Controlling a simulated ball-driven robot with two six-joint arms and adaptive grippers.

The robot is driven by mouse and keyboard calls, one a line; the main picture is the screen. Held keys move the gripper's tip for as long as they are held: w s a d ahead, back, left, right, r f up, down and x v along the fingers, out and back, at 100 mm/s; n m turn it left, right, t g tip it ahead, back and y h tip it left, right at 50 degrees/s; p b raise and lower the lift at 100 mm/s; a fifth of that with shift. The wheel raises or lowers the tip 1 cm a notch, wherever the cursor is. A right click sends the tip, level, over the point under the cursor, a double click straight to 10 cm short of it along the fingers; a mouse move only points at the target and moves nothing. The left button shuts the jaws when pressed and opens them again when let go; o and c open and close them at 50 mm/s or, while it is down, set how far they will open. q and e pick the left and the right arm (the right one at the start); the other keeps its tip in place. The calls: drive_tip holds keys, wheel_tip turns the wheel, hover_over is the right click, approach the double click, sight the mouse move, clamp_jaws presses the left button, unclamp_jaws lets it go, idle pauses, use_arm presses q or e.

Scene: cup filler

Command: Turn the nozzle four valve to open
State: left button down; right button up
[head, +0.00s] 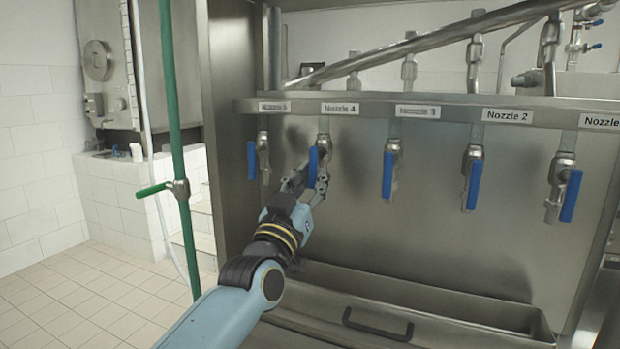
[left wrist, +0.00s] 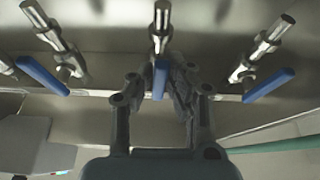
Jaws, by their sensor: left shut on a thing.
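The nozzle four valve has a blue handle (head: 313,167) that hangs straight down below the "Nozzle 4" label (head: 340,109). My left gripper (head: 309,177) is at this handle, with its fingers on either side of it. In the left wrist view the same blue handle (left wrist: 160,79) sits between the fingertips of my left gripper (left wrist: 160,88), and the fingers are shut on it. Part of the handle's lower end is hidden by the fingers. My right gripper is not in view.
Other blue handles hang down at nozzle 5 (head: 251,160), nozzle 3 (head: 388,175), nozzle 2 (head: 473,185) and the far right (head: 571,196). A metal trough with a dark handle (head: 378,325) lies below. A green pipe (head: 172,120) stands at left.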

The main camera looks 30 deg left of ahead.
use_arm(q)
drive_tip(key=shift+f, duration=0.15)
drive_tip(key=c, duration=1.3)
unclamp_jaws()
drive_tip(key=shift+d, duration=0.1)
drive_tip(key=v, duration=1.2)
